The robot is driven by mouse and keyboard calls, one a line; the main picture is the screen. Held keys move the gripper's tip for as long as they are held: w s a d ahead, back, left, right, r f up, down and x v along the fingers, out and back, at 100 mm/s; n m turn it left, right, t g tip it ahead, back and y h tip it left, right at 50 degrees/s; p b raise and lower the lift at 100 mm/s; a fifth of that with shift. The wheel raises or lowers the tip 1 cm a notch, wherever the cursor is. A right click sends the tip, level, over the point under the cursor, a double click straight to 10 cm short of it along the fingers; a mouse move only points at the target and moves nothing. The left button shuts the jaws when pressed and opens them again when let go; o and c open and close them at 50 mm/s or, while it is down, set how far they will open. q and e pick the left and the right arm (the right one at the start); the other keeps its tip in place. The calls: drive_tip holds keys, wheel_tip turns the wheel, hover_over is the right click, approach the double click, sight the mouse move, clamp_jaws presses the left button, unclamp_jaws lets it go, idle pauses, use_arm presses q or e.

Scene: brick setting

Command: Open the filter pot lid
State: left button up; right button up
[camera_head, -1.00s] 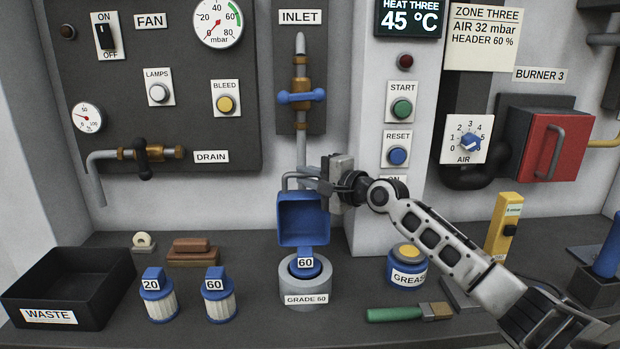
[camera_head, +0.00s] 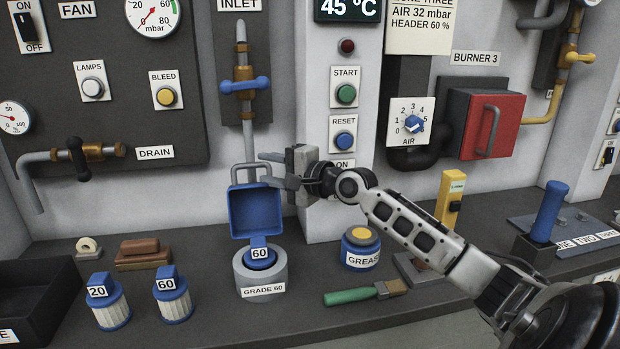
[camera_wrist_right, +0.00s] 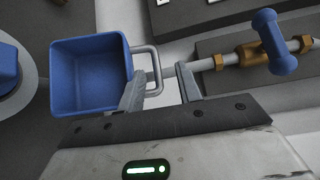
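The filter pot (camera_head: 261,281) is a grey cylinder labelled GRADE 60. Its blue lid (camera_head: 255,211) stands raised and open above it at the back, hollow side facing me. A blue filter cap marked 60 (camera_head: 259,257) sits in the pot's mouth. The lid's grey loop handle (camera_head: 233,171) is at its top; the lid also shows in the right wrist view (camera_wrist_right: 90,75). My right gripper (camera_head: 276,170) is open beside the handle. In the wrist view its fingers are apart, the left one overlapping the handle; I cannot tell if they touch. My left gripper is out of view.
Two filters (camera_head: 110,303) (camera_head: 172,296) stand left of the pot, with a black waste bin (camera_head: 38,300) further left. A grease tin (camera_head: 360,252) and a green-handled brush (camera_head: 350,296) lie to the right. A blue valve handle (camera_head: 245,85) is on the pipe above the lid.

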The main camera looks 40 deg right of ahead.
use_arm(q)
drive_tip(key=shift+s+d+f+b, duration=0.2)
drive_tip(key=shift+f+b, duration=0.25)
drive_tip(key=shift+b, duration=0.6)
use_arm(e)
drive_tip(key=f+v, duration=0.1)
drive_tip(key=v, duration=1.1)
drive_tip(key=shift+r, duration=0.5)
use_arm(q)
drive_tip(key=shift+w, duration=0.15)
